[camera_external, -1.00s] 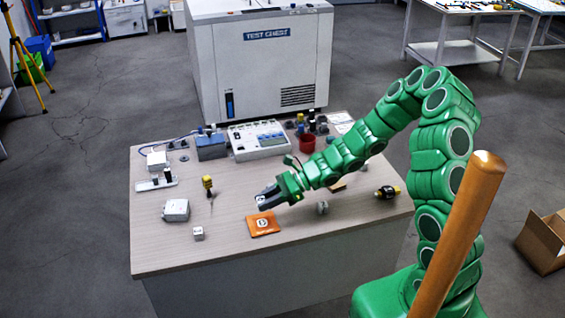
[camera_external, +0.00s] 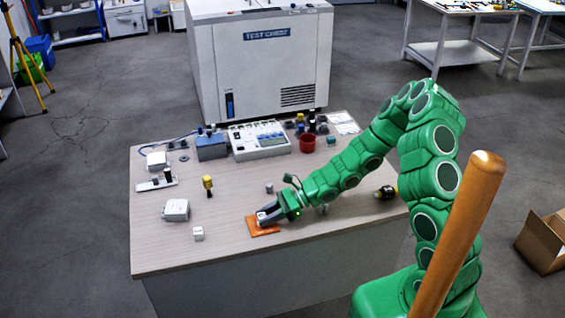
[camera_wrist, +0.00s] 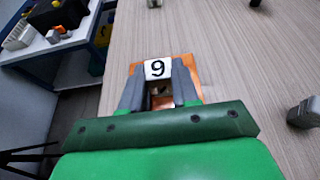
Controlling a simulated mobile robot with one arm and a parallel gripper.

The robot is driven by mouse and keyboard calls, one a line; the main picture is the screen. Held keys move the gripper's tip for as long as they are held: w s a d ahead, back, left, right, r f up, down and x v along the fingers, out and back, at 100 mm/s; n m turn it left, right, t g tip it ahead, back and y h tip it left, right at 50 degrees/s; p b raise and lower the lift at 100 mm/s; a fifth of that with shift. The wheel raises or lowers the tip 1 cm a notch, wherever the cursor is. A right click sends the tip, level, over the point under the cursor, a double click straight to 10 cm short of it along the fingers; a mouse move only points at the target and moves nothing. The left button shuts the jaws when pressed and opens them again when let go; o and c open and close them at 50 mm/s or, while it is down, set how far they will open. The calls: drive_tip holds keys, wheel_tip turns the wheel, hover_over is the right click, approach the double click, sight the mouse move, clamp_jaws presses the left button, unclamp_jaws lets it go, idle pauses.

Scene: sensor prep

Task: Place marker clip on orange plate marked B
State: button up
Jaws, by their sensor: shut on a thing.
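The marker clip (camera_wrist: 157,69) is a small white piece with a black "9" on its face. My gripper (camera_wrist: 158,85) is shut on it, with one grey finger on each side. The orange plate (camera_wrist: 184,66) lies flat on the table under and around the clip and fingers. In the external view my gripper (camera_external: 266,215) reaches down over the orange plate (camera_external: 262,231), covering much of it, with the clip (camera_external: 262,214) a small white spot at its tips. The plate's letter is hidden now. I cannot tell whether the clip touches the plate.
A white cube (camera_external: 198,233) and a white box (camera_external: 176,210) stand left of the plate. A yellow-handled tool (camera_external: 208,184) stands behind them. A small grey cube (camera_external: 269,187) sits behind my gripper. A red cup (camera_external: 307,143) and a grey instrument (camera_external: 258,139) are at the back.

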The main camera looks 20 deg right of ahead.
drive_tip(key=o, duration=1)
drive_tip(key=shift+f, duration=0.1)
drive_tip(key=shift+d+r, duration=0.3)
drive_tip(key=shift+d, duration=0.1)
drive_tip(key=shift+v, duration=5.6)
